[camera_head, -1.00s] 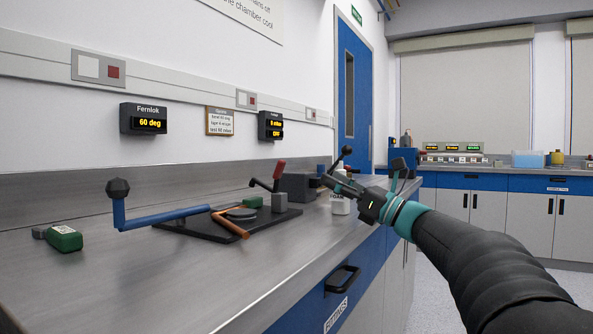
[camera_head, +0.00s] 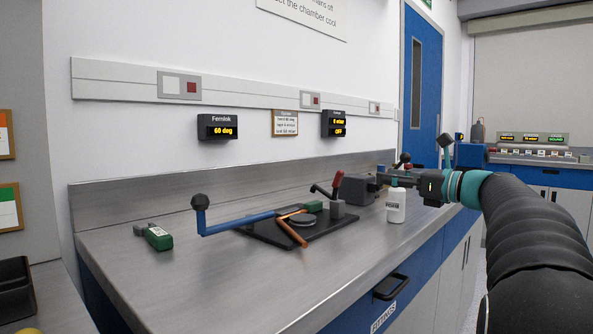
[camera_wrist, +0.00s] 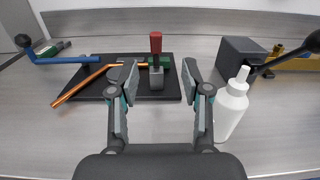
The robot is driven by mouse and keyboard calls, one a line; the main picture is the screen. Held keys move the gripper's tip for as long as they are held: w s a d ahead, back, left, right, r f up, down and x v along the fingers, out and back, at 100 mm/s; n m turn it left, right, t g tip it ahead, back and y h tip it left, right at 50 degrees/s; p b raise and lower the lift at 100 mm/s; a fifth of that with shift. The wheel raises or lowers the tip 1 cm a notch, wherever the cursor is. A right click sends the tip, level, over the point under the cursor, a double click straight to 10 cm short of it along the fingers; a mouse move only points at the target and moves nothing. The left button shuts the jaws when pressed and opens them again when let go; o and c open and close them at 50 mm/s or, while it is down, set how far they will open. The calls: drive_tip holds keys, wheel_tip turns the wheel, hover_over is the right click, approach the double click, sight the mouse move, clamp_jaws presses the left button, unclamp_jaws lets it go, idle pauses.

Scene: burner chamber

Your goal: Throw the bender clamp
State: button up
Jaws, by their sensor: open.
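The bender stands on a dark base plate (camera_head: 265,233) on the steel bench, with a grey round former (camera_head: 303,220), a copper-coloured tube (camera_head: 292,236) and a long blue lever (camera_head: 240,223). Its clamp has a red-tipped handle (camera_head: 338,178) above a grey block (camera_head: 337,208) at the plate's right end. In the wrist view the red handle (camera_wrist: 155,43) stands upright over the grey block (camera_wrist: 156,79), framed between my fingers. My gripper (camera_head: 384,178) is open and empty, to the right of the clamp in the head view. It also shows in the wrist view (camera_wrist: 160,80), apart from the handle.
A white bottle (camera_head: 396,206) stands close to my gripper; it is beside the right finger in the wrist view (camera_wrist: 232,105). A dark grey box (camera_head: 358,189) sits behind. A green tool (camera_head: 158,237) lies at the left. The front of the bench is clear.

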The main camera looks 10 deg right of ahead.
sight(342, 175)
drive_tip(key=x, duration=0.9)
drive_tip(key=f+x, duration=0.1)
drive_tip(key=x, duration=0.4)
drive_tip(key=shift+a+f+p, duration=0.1)
drive_tip(key=shift+a+p, duration=0.3)
drive_tip(key=shift+a, duration=0.05)
drive_tip(key=shift+s, duration=0.1)
clamp_jaws()
